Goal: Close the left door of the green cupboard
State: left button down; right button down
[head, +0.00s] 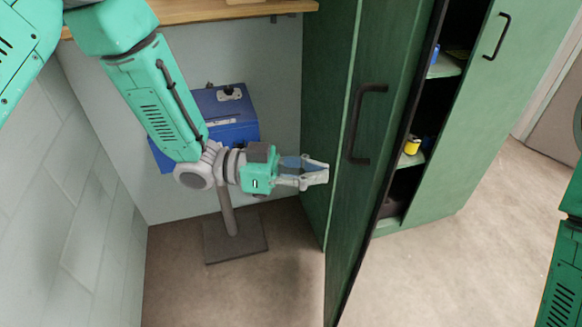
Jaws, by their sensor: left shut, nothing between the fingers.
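The green cupboard (316,110) stands at centre right in the head view. Its left door (395,60) stands open, swung out toward me, with a dark bar handle (365,122) on its outer face. The right door (475,120) looks shut and has its own dark handle (497,37). My left gripper (322,172) is shut and empty, just left of the open door, below and left of its handle. I cannot tell whether the fingertips touch the door. My right gripper is out of view.
Open shelves (445,66) show between the doors, with a yellow item (412,145) on one. A blue box (228,112) on a stand with a square base (236,238) is behind my left arm. A wooden top (200,10) is above. The floor at right is clear.

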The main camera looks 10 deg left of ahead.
aim_at(366, 177)
pick_arm(q)
jog(key=d, duration=0.6)
jog(key=shift+w+d, duration=0.1)
jog(key=shift+w, duration=0.3)
